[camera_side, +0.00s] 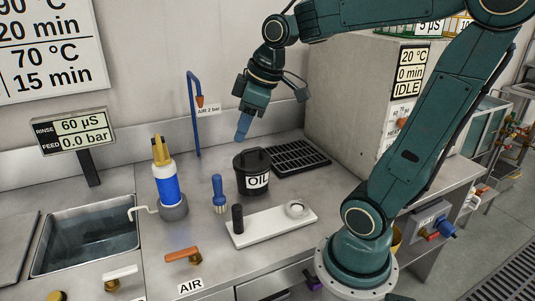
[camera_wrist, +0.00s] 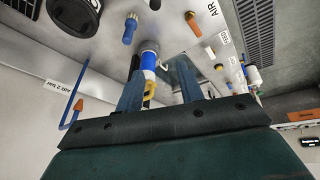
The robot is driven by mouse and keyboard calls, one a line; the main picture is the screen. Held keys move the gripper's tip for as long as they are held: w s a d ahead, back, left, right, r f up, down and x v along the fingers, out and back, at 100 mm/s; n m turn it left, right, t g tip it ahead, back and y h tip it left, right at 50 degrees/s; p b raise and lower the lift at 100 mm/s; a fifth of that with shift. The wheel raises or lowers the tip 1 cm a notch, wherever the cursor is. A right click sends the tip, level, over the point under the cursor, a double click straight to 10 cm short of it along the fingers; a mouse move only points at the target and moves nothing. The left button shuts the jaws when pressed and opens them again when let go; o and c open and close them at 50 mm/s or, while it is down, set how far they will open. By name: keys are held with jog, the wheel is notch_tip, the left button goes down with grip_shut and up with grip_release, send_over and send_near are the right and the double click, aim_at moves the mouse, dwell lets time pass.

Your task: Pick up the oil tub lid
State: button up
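The black oil tub (camera_side: 243,184) stands upright on the steel bench, with a white OIL label on its front. Its black lid (camera_side: 251,157) sits on top of the tub. In the wrist view the lid (camera_wrist: 72,14) is a dark round shape cut off by the top edge. My gripper (camera_side: 243,129) is above the bench, up and slightly left of the lid, clear of it. In the wrist view my gripper (camera_wrist: 160,82) shows two blue fingers spread apart with nothing held between them.
A blue air pipe (camera_side: 191,100) rises behind the bench. A blue-and-white bottle (camera_side: 166,183) and a blue-handled brush (camera_side: 218,190) stand left of the tub. A white tray (camera_side: 270,228) lies in front, and a black grate (camera_side: 290,157) behind right. A sink (camera_side: 88,239) is far left.

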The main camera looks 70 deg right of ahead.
jog(key=w+d+f+n, duration=0.1)
jog(key=w+d+n, duration=0.1)
jog(key=w+d, duration=0.35)
jog(key=n+y, duration=0.2)
jog(key=n, duration=0.2)
send_near(250, 150)
jog(key=d+v, duration=0.1)
jog(key=v, duration=0.2)
jog(key=shift+a+r, duration=0.15)
jog(key=shift+a, duration=0.05)
jog(key=shift+x, duration=4.3)
jog(key=shift+d, duration=0.1)
jog(key=shift+x, duration=2.55)
